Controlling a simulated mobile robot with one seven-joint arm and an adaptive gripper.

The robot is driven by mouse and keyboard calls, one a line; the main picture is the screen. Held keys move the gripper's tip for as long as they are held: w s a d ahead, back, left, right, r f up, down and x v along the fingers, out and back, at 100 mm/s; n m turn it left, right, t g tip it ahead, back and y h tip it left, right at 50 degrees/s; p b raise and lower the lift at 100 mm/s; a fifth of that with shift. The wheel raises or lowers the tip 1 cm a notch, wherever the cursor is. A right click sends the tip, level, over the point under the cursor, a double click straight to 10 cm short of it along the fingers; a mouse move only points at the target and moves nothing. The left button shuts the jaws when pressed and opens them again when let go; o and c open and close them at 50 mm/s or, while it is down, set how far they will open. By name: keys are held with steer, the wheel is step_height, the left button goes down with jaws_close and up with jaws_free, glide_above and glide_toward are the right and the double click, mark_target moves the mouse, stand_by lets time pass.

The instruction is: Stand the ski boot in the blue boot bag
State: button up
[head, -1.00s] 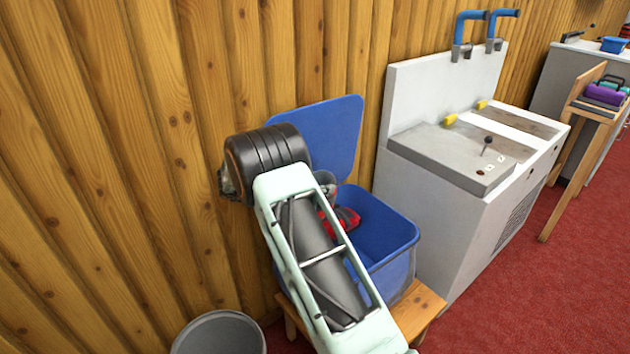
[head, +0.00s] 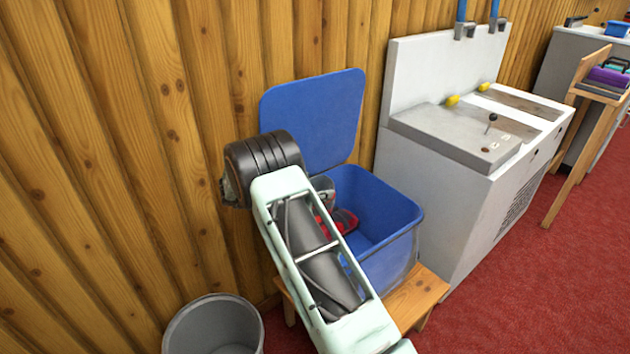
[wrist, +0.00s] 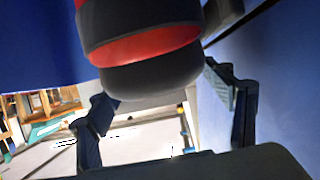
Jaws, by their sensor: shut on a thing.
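The blue boot bag (head: 392,262) is an open-topped box with its lid (head: 325,115) raised behind it. The ski boot, red and dark, shows partly inside the bag (head: 346,221); my arm hides the rest of it. In the wrist view the boot (wrist: 150,78) fills the upper middle as a black shape with a red band, between my two fingers. My gripper (wrist: 160,90) is shut on the boot, down at the bag, with blue walls on both sides. Whether the boot's sole touches the bag floor cannot be seen.
The bag stands on a wooden bench (head: 425,293) against the plank wall. A grey bin (head: 213,328) stands at the lower left. A white sink-like machine (head: 452,200) is close on the right. Red carpet (head: 520,290) is clear at the lower right.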

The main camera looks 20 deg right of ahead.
mark_target(328, 212)
steer(key=shift+d+f+b, duration=0.1)
steer(key=shift+f+b, duration=0.8)
steer(key=shift+f, duration=1.4)
